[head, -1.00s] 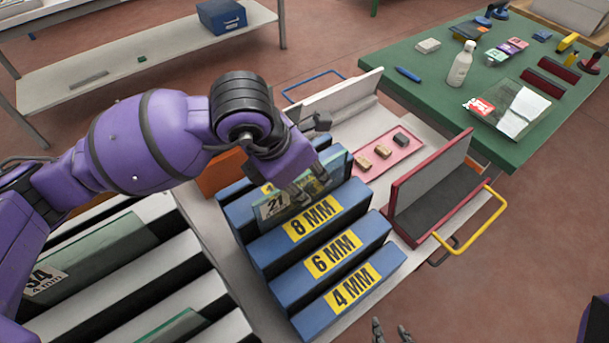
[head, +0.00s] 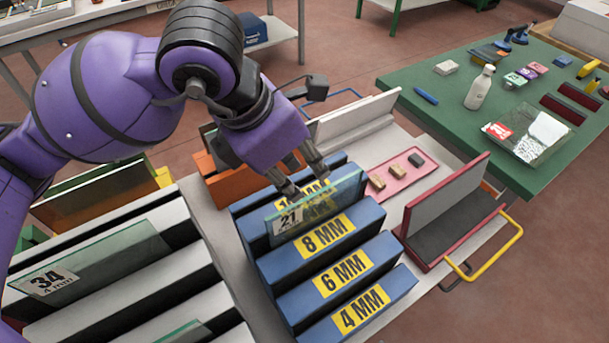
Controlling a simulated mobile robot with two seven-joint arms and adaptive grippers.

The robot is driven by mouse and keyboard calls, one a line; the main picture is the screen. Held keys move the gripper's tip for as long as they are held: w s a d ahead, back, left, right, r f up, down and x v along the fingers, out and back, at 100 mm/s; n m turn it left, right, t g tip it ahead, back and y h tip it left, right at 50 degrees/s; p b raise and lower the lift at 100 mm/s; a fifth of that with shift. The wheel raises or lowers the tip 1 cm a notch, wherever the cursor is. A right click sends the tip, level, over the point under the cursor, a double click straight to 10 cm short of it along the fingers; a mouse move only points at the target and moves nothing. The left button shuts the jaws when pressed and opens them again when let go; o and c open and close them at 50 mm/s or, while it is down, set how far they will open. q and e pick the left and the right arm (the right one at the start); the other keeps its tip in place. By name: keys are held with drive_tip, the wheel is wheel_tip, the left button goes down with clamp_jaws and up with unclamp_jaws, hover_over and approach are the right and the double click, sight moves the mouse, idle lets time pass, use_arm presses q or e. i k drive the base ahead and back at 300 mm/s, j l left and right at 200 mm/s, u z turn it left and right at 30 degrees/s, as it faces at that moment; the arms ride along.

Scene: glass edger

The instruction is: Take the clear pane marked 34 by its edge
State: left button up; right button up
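The clear pane marked 34 (head: 110,262) leans in a slot of the white rack (head: 182,258) at the lower left, its label reading 34, 4 mm. Its upper edge is exposed. Another clear pane, marked 21 (head: 335,206), stands in the blue slotted rack (head: 350,238) between the 10 MM and 8 MM blocks. My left gripper (head: 303,180) is at the top edge of pane 21, well right of pane 34. Its fingers are apart, and I see nothing held between them; whether they touch pane 21 is unclear. My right gripper is out of view.
A red-sided stand (head: 447,205) with a yellow handle is right of the blue rack. A pink tray (head: 385,190) holds small blocks. A green table (head: 445,110) at right carries a bottle and a glass pane. Another pane (head: 187,333) shows at the bottom of the white rack.

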sight(61, 282)
drive_tip(key=k+l, duration=0.8)
drive_tip(key=l, duration=0.1)
